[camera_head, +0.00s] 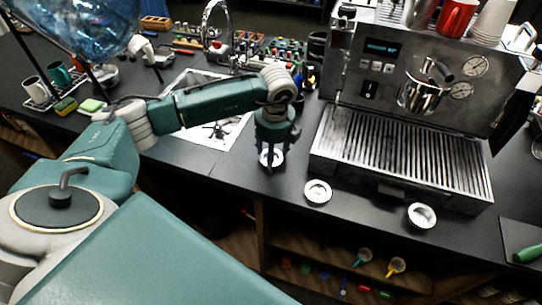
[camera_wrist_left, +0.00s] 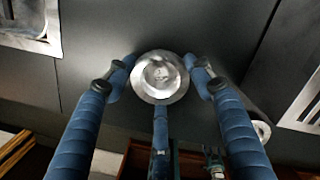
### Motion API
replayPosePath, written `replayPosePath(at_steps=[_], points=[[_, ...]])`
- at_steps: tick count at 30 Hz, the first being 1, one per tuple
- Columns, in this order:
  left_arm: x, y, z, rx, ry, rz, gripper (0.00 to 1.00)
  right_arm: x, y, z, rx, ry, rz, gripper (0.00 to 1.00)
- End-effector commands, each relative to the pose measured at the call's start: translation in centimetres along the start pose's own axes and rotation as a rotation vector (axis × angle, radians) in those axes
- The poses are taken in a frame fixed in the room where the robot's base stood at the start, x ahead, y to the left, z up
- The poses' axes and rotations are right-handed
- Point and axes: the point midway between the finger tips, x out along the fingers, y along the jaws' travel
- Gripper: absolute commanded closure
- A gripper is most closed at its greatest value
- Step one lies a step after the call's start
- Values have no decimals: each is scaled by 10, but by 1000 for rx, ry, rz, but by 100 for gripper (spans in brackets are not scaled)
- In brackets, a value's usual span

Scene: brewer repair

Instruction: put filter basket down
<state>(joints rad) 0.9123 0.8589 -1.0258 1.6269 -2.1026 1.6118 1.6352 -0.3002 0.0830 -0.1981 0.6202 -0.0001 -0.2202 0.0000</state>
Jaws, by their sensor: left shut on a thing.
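My left gripper (camera_head: 270,160) points down at the counter, left of the espresso machine. It is shut on a round metal filter basket (camera_head: 271,157), which shows low between the fingers. In the left wrist view the filter basket (camera_wrist_left: 160,77) sits between the blue fingers of the left gripper (camera_wrist_left: 160,85), its flat rim and shiny bowl facing the camera. The basket is at or just above the counter; I cannot tell whether it touches. My right gripper is out of view.
Two similar round metal pieces, one nearer (camera_head: 318,191) and one farther right (camera_head: 422,216), lie on the dark counter (camera_head: 365,203). The espresso machine (camera_head: 400,150) stands right. A sink (camera_head: 205,125) lies left of the gripper. The counter's front edge is close.

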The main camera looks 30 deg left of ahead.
Motion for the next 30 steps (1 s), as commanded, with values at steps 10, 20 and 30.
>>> replayPosePath(at_steps=[10, 20, 30], points=[[11, 6, -6, 2, 10, 18, 28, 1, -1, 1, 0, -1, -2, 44], [9, 6, -4, 0, 6, 17, 28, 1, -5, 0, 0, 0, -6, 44], [-17, 2, -1, 1, 4, 9, 28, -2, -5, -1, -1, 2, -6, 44]])
